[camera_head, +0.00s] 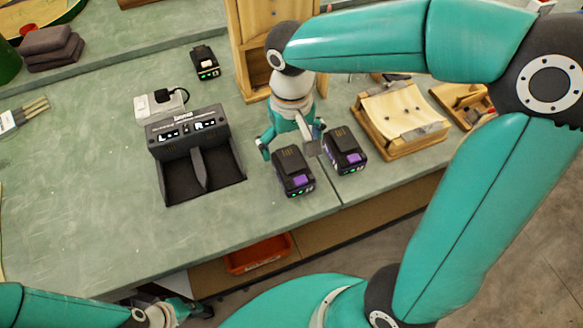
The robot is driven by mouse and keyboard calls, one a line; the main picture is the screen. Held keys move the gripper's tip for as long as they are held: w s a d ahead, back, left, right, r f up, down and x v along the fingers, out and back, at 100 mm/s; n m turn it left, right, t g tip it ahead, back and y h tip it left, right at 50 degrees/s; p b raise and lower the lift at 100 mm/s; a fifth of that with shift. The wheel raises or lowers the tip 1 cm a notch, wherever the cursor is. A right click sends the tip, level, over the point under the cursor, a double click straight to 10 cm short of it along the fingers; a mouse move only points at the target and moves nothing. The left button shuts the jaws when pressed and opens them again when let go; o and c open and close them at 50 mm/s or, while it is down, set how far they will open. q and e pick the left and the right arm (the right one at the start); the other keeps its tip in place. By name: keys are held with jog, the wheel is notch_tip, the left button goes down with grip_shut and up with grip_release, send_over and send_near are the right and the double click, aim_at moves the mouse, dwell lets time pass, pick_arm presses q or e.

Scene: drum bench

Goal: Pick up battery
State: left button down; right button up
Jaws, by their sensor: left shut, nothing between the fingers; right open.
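A black battery with a purple label and green lights (295,180) stands on the green bench near its front edge. A second battery of the same look (344,152) stands just to its right. A third, black battery (205,63) stands further back on the left. My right gripper (289,148) is open and points down over the nearer battery, one finger to each side of its back end; I cannot tell if they touch it. My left gripper (168,312) is low at the bottom edge, in front of the bench, shut and empty, partly cut off.
A black two-bay charger marked L and R (188,130) stands left of the batteries, its bays empty, with a white plug (160,102) behind it. A wooden cabinet (247,40) and a curved wooden piece (400,118) flank my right gripper. An orange bin (258,254) sits below the bench.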

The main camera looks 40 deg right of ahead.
aim_at(292, 162)
jog(key=shift+w+d+f, duration=0.1)
jog(key=shift+d+f, duration=0.05)
jog(key=shift+f, duration=1.8)
jog(key=shift+w+d+f, duration=0.1)
jog(key=shift+d+f, duration=0.05)
jog(key=shift+f, duration=1.8)
jog(key=c, duration=1.6)
jog(key=shift+r, duration=0.1)
